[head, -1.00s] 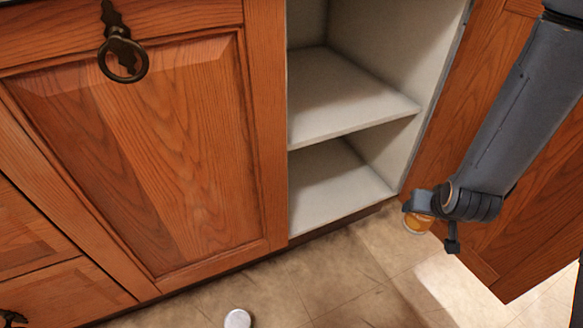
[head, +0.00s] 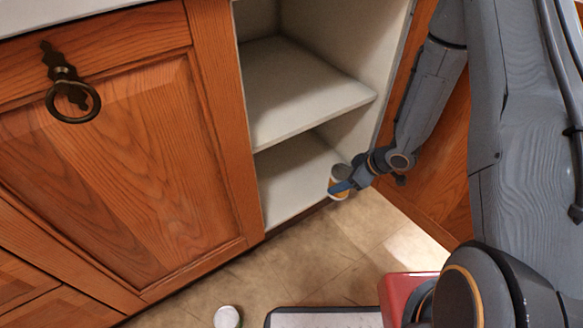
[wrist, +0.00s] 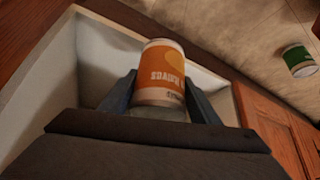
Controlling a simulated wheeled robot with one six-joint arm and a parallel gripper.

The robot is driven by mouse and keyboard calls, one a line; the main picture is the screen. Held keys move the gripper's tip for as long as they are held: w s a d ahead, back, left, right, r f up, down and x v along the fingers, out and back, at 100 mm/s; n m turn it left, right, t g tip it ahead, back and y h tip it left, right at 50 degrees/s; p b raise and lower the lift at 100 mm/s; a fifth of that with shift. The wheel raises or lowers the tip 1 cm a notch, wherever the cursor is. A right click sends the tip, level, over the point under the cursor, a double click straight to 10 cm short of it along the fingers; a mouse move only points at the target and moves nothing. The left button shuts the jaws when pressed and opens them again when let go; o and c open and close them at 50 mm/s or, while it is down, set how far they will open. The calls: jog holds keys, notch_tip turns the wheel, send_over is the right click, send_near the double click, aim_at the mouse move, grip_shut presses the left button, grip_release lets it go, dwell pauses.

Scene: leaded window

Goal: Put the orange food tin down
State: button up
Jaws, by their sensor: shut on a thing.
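The orange food tin (wrist: 160,75) has an orange label with white lettering and pale bands at its ends. In the wrist view it sits between the two fingers of my gripper (wrist: 160,95), which is shut on it. In the head view the tin (head: 337,194) shows at the front of the open cabinet's lower shelf (head: 290,185), close to its front right edge. My gripper (head: 345,186) partly covers it there. I cannot tell whether the tin touches the shelf.
The upper shelf (head: 300,95) and the visible lower shelf are bare. An open wooden door (head: 440,170) stands to the right. A green-labelled tin (wrist: 298,60) is on the floor, also in the head view (head: 227,317). A closed cabinet door (head: 130,160) is on the left.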

jog(key=shift+s+d+f+n+g+y+p, duration=0.2)
jog(key=shift+s+f+n+g, duration=0.1)
jog(key=shift+s+f+n, duration=0.25)
jog(key=shift+s+d+f+n+g+y+p, duration=0.1)
jog(key=shift+s+d+f+n+g+p, duration=0.2)
jog(key=shift+n, duration=0.35)
jog(key=shift+w+a+f, duration=0.1)
jog(key=shift+a+f, duration=0.05)
jog(key=shift+f, duration=0.05)
jog(key=shift+w+a+f+b, duration=0.6)
jog(key=shift+w+a+b, duration=0.5)
jog(key=shift+a, duration=1.7)
jog(key=shift+w+a+f+b, duration=0.55)
jog(key=shift+w+a+b, duration=0.5)
jog(key=shift+a, duration=1.7)
jog(key=shift+w+a+f+b, duration=0.75)
jog(key=shift+a+b, duration=0.5)
jog(key=shift+a, duration=1.55)
jog(key=shift+w+r, duration=0.1)
jog(key=o, duration=1.4)
jog(key=shift+o, duration=0.2)
